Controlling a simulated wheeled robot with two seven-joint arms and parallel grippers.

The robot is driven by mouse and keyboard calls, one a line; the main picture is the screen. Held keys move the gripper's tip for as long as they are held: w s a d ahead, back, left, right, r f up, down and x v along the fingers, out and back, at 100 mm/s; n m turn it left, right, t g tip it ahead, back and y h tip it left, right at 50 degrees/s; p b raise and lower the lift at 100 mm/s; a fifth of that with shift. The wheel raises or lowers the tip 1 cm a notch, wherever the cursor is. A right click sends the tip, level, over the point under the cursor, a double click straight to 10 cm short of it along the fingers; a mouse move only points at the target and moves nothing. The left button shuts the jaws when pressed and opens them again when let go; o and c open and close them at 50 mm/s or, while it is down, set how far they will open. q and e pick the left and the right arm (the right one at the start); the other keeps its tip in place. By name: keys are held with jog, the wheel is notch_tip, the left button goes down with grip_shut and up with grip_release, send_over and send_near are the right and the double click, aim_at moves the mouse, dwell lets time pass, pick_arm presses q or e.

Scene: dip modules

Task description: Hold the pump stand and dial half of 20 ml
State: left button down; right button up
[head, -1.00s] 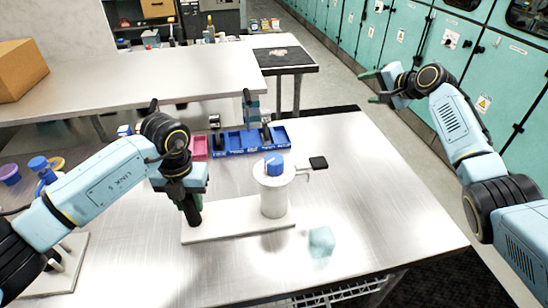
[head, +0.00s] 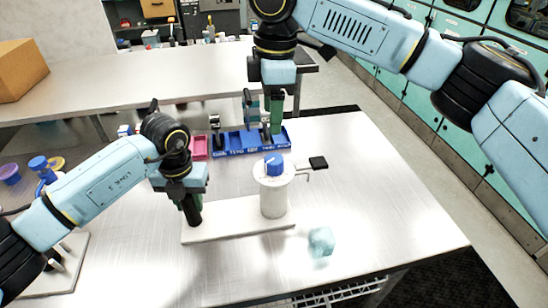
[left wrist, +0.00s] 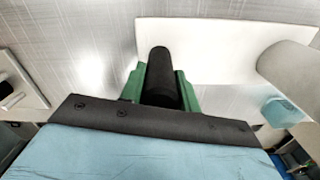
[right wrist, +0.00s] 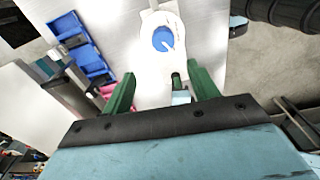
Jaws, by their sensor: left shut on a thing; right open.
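The pump stand (head: 245,222) is a flat white base with a black upright post (left wrist: 160,75) at its left end and a white cylinder (head: 273,195) at its right end. A blue dial (head: 274,164) with a pale pointer line tops the cylinder; it also shows in the right wrist view (right wrist: 163,39). My left gripper (head: 190,205) is shut on the black post. My right gripper (head: 275,120) points down above and behind the dial, apart from it. In the right wrist view its green fingers (right wrist: 160,88) are spread with nothing held. The scale reading is too small to tell.
A blue bin row (head: 250,142) and a pink bin (head: 197,147) stand behind the pump. A pale teal cube (head: 320,241) sits at front right. The table's right side is clear.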

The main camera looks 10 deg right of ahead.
aim_at(274, 158)
jog(key=shift+n+h, duration=0.3)
jog(key=f, duration=1.2)
jog(key=shift+s+d, duration=0.1)
jog(key=shift+s, duration=0.2)
jog(key=c, duration=1)
